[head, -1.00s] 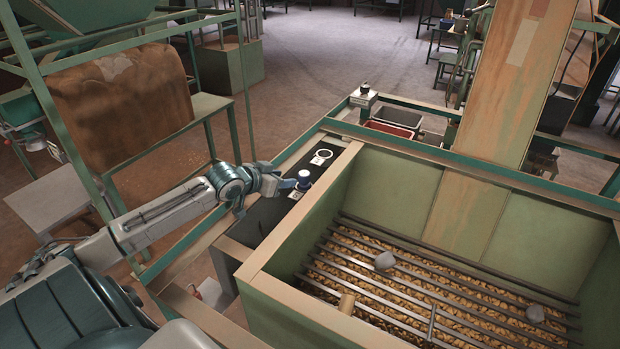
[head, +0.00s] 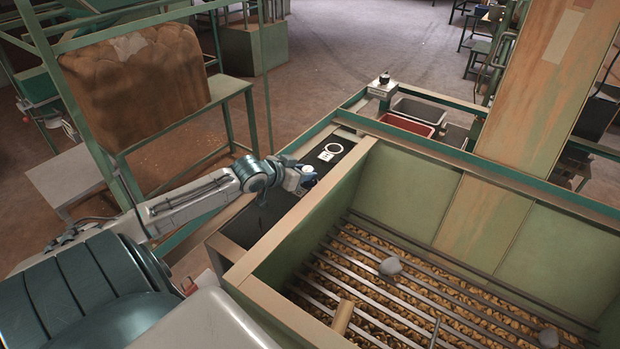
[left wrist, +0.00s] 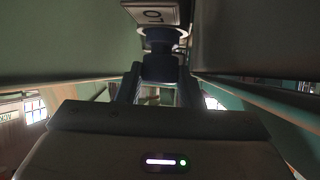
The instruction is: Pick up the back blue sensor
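The blue sensor (head: 308,171) has a pale round top and stands on the dark strip along the hopper's left edge. My left gripper (head: 298,181) is at the sensor from the left, low on its body. In the left wrist view the sensor (left wrist: 161,66) shows as a dark blue body between the two fingers (left wrist: 160,88). The fingers lie close along both its sides; whether they press on it I cannot tell. My right gripper is not in view.
A white ring (head: 334,147) with a label lies on the strip beyond the sensor. The hopper (head: 290,300) with bars over nuts is on the right, with grey lumps (head: 390,266) and a tan cylinder (head: 343,317). Grey and red bins (head: 405,124) stand behind.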

